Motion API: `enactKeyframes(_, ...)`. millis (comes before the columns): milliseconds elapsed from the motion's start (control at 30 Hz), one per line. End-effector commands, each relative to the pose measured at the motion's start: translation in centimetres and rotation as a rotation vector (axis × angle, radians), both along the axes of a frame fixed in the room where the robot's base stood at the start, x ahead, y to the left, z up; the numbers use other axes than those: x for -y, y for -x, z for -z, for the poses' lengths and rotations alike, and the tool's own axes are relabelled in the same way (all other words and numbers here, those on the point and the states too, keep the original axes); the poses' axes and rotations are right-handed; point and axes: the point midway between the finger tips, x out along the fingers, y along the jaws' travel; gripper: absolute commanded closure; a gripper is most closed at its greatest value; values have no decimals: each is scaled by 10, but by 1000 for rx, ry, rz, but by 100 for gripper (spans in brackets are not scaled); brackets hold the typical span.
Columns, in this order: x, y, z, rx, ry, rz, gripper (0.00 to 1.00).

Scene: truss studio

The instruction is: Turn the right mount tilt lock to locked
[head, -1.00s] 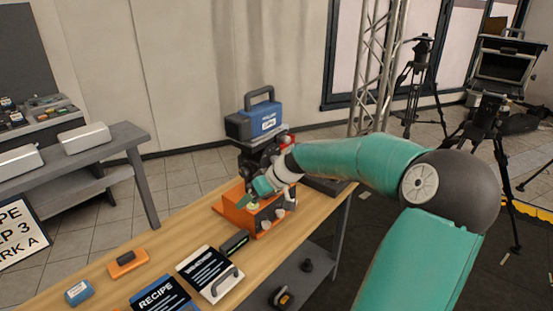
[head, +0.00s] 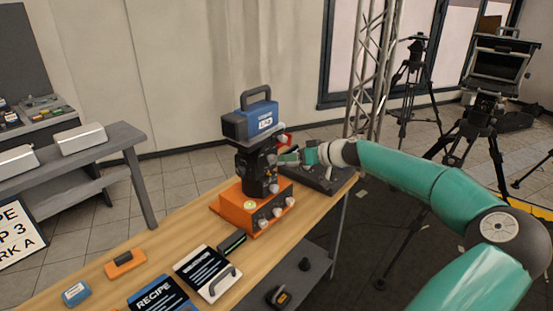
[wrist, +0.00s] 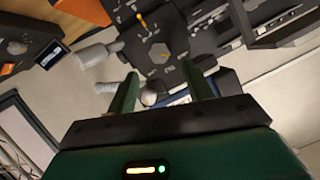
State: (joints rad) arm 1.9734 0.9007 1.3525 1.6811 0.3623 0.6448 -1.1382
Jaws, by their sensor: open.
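A black mount (head: 252,170) stands on an orange base (head: 243,212) on the wooden table, with a blue case (head: 255,120) on top. My gripper (head: 287,158) is at the right side of the mount, below a red part (head: 284,140). In the wrist view its two green fingers (wrist: 164,88) are apart, with a pale rounded knob (wrist: 148,97) showing between them; contact cannot be told.
Pale knobs (head: 277,211) stick out of the orange base's front. A dark flat unit (head: 322,178) lies under my forearm at the table's right end. A truss (head: 375,70) stands behind.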

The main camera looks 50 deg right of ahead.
Motion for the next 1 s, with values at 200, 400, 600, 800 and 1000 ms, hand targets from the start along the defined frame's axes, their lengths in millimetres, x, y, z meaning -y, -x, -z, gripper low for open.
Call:
enactKeyframes(200, -9, -38, 15, 0, -1, -2, 49)
enactKeyframes(400, -12, -55, 22, 0, 0, 1, 49)
enactKeyframes(600, -12, -57, 23, 0, 0, 1, 49)
enactKeyframes(800, -12, -57, 23, 0, 0, 1, 68)
enactKeyframes(1000, -12, -56, 23, 0, 0, 1, 93)
